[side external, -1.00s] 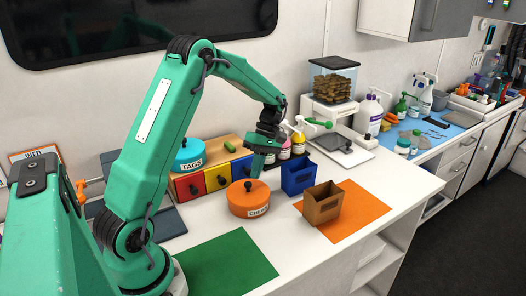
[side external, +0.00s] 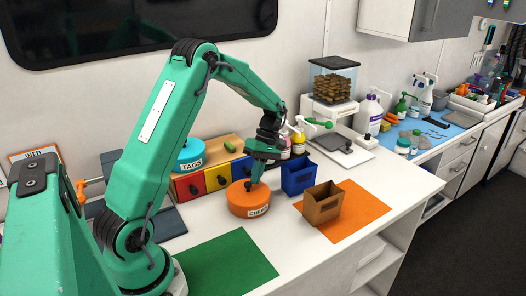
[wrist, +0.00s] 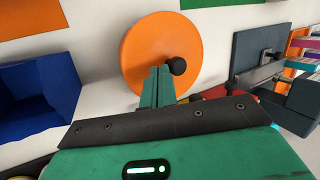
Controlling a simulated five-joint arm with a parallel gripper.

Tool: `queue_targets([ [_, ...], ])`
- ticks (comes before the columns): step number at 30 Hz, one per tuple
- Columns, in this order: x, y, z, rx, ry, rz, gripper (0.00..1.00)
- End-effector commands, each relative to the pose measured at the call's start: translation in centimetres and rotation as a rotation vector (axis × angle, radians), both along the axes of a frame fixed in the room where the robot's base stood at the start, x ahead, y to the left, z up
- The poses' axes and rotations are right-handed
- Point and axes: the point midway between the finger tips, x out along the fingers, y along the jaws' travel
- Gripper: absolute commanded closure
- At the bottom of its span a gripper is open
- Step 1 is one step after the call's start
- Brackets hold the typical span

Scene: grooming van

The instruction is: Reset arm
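My gripper (side external: 255,178) hangs low over the orange round container (side external: 241,203) with a "CHEW" label, on the white counter. In the wrist view my two green fingers (wrist: 158,72) lie side by side with nothing visible between them, so it is shut. The container's orange lid (wrist: 150,40) fills the upper middle there. Its black knob (wrist: 178,66) shows just right of my fingertips, not between them. I cannot tell whether the fingers touch the knob or lid.
A blue bin (side external: 299,177) stands just right of the container. A brown bin (side external: 321,204) sits on the orange mat (side external: 358,215). Coloured drawers (side external: 216,180) with a blue "TAGS" container (side external: 190,154) on top stand behind. The green mat (side external: 225,262) in front is bare.

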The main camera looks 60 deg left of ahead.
Motion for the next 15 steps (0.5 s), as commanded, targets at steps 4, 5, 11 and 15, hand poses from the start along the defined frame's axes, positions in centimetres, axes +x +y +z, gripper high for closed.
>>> queue_targets([
  [4, -0.01, -0.01, -0.34, 0.0, 0.0, 0.0, 1.0],
  [5, 0.0, 0.0, -0.4, 0.0, 0.0, 0.0, 1.0],
  [11, 0.0, 0.0, -0.83, 0.0, 0.0, 0.0, 1.0],
  [15, -0.01, -0.01, -1.14, 0.0, 0.001, 0.0, 1.0],
])
